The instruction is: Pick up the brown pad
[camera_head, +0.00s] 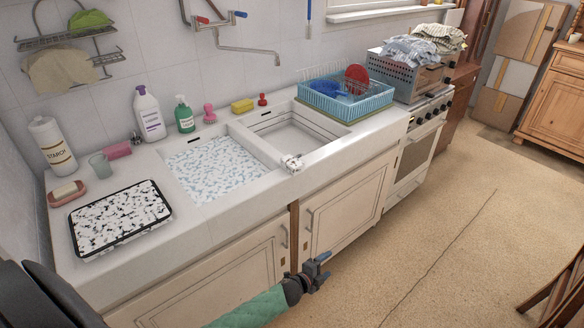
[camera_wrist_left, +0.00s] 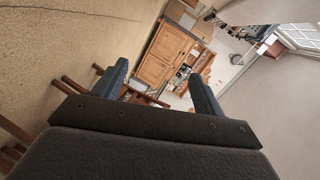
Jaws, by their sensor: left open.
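My left gripper (camera_head: 321,269) is open and empty in front of the lower cabinet doors, below the counter edge and far to the right of the tan piece. In the left wrist view, the open fingers (camera_wrist_left: 158,74) point toward a distant wooden cabinet with nothing between them. The right gripper is not in view.
A green pad (camera_head: 90,19) lies on the upper rack. Below stand a white starch bottle (camera_head: 52,145), a glass, a pink sponge (camera_head: 117,150) and a speckled tray (camera_head: 121,214). The sink (camera_head: 213,168), faucet (camera_head: 248,50) and blue dish rack (camera_head: 346,97) lie rightward.

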